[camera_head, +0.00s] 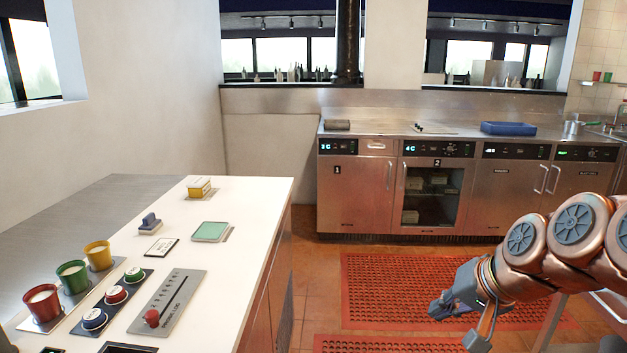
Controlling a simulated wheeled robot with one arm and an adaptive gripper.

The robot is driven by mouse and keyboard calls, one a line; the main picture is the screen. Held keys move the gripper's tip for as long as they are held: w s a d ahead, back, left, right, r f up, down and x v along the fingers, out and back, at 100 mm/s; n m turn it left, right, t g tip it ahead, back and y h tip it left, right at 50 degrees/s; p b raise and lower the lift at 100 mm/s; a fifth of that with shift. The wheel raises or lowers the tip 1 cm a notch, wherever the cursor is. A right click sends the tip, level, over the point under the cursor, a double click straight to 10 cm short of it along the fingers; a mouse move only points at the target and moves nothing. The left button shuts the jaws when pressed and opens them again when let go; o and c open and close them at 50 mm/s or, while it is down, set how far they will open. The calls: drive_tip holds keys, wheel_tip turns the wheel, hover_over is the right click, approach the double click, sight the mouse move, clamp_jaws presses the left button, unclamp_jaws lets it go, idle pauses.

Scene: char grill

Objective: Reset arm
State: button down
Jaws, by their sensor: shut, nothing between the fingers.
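My copper arm reaches in from the right edge in the head view. My gripper (449,303), dark blue-grey, is at its end, pointing left above the red floor mat. It is shut and holds nothing. It is well apart from the white counter on the left and from the steel units at the back. Its fingertips are small and partly hidden by the gripper's own body.
The white counter (255,200) bears red (42,304), green (73,277) and yellow (98,255) cups, a slider panel (175,305) and a green tray (210,231). Steel units (356,195) line the back. Red mats (385,285) cover floor between.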

drive_tip(key=s+a+f+n+g+h, duration=0.1)
drive_tip(key=s+a+f+n+g, duration=0.1)
drive_tip(key=s+a+f, duration=0.3)
drive_tip(key=s+a+f+n+g, duration=0.1)
drive_tip(key=s+f+g, duration=0.25)
drive_tip(key=s, duration=0.25)
drive_tip(key=s+f+n+g+h, duration=0.25)
drive_tip(key=s+f, duration=0.25)
drive_tip(key=s, duration=0.8)
wheel_tip(320, 180, up, 13)
drive_tip(key=w+p, duration=0.1)
drive_tip(key=p, duration=1.1)
drive_tip(key=shift+w+d+r, duration=0.15)
drive_tip(key=shift+d, duration=0.05)
drive_tip(key=shift+d, duration=0.1)
